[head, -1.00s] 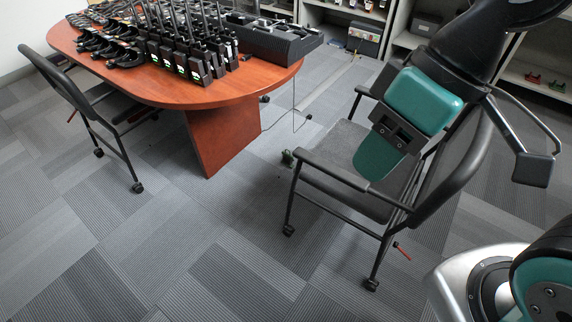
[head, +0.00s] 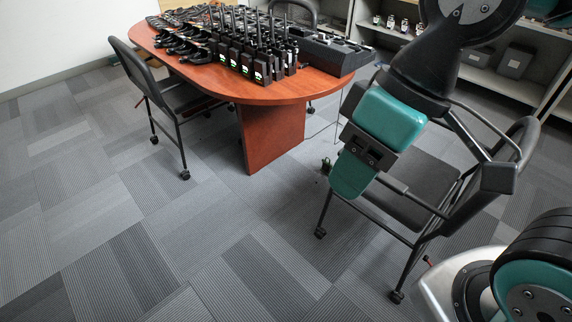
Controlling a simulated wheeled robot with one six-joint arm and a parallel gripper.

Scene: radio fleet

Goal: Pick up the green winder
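A small dark green object (head: 327,165), perhaps the green winder, is on the grey carpet between the table and the right chair. It is too small for me to make out its shape. My gripper (head: 349,178), teal and black, hangs in front of the right chair in the head view, its lower end just right of the green object in the picture. It is seen from one side, so I cannot tell its opening. I see nothing held in it.
A wooden table (head: 275,93) carries rows of radios (head: 245,60) and a black case (head: 325,52). A black chair (head: 425,185) stands behind my arm, another chair (head: 165,95) left of the table. Shelves (head: 510,85) line the back. Carpet at front left is clear.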

